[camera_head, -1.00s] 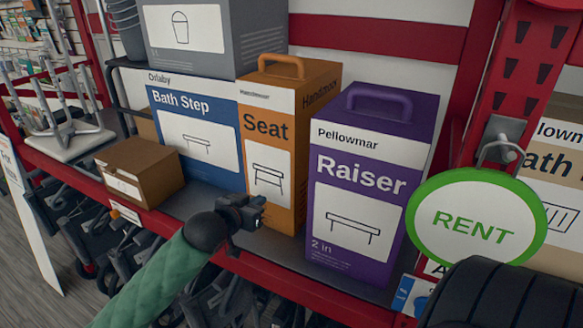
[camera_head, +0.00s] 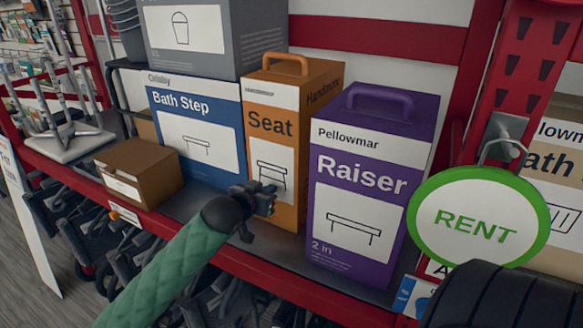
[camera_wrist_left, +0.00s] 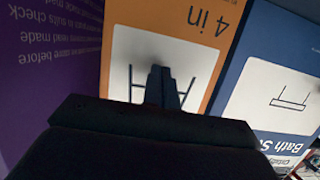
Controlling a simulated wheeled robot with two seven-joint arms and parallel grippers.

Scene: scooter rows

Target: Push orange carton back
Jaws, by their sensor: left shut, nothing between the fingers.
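The orange carton (camera_head: 277,120), marked "Seat", stands upright on the red-edged shelf between the blue "Bath Step" carton and the purple "Raiser" carton. My left gripper (camera_head: 266,198) is shut and empty, at the lower front of the orange carton. In the left wrist view the shut fingertips (camera_wrist_left: 164,88) lie over the white panel of the orange carton (camera_wrist_left: 205,55), which appears upside down. I cannot tell whether the fingertips touch it. My right gripper is not seen.
The purple carton (camera_head: 369,180) stands close on the right. The blue carton (camera_head: 180,102) stands on the left, under a grey carton (camera_head: 216,61). A small brown box (camera_head: 140,172) sits near the shelf edge. A green-rimmed RENT sign (camera_head: 478,217) hangs at right.

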